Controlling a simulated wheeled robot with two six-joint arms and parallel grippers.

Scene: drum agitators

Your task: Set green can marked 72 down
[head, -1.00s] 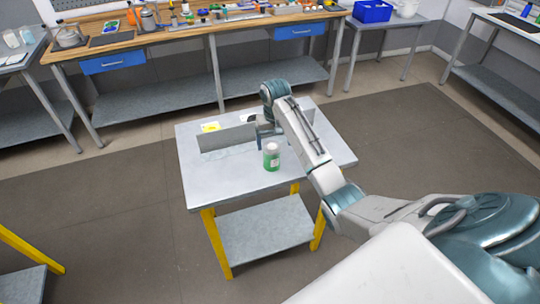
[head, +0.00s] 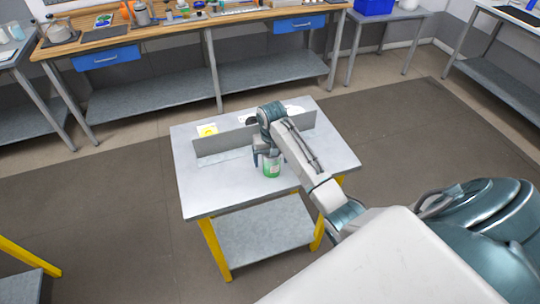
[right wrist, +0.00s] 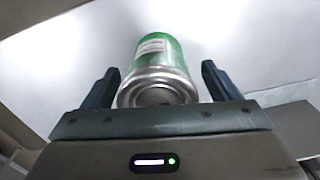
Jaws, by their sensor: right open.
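The green can (head: 272,168) stands upright on the small grey table (head: 232,192), in front of its low divider. In the right wrist view the can (right wrist: 160,65) shows between the two fingers, with a pale label on its side; a number cannot be read. My right gripper (head: 266,160) is at the can, and its arm hides part of it. In the right wrist view the right gripper (right wrist: 160,85) is open, with a visible gap between each finger and the can. My left gripper is in neither view.
A low grey divider (head: 222,143) runs across the table, with a yellow item (head: 207,130) and a dark round item (head: 252,121) behind it. The front left of the tabletop is clear. A long wooden workbench (head: 190,29) stands behind.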

